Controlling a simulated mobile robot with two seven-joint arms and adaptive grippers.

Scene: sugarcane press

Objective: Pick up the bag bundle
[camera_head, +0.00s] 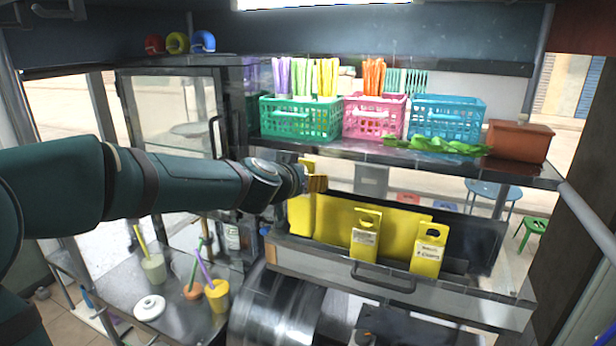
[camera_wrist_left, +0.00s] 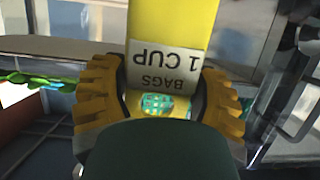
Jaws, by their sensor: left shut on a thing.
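My left gripper (camera_head: 316,183) is at the left end of the open drawer, shut on a yellow bag bundle (camera_head: 300,217). In the left wrist view the gripper (camera_wrist_left: 160,108) has its ridged yellow fingers on both sides of the bundle (camera_wrist_left: 172,25). Its white label reads "BAGS 1 CUP", upside down. The bundle stands upright in the head view, and its lower end is at the drawer; I cannot tell whether it touches the drawer floor. Two more yellow bundles (camera_head: 365,237) (camera_head: 429,251) with handle holes stand in the drawer to the right. My right gripper is not in view.
The drawer (camera_head: 400,295) has a front handle. Above it, a shelf (camera_head: 380,152) carries green, pink and blue baskets, green leaves and a brown box (camera_head: 520,140). Drink cups and a white lid (camera_head: 149,307) stand on the lower left counter.

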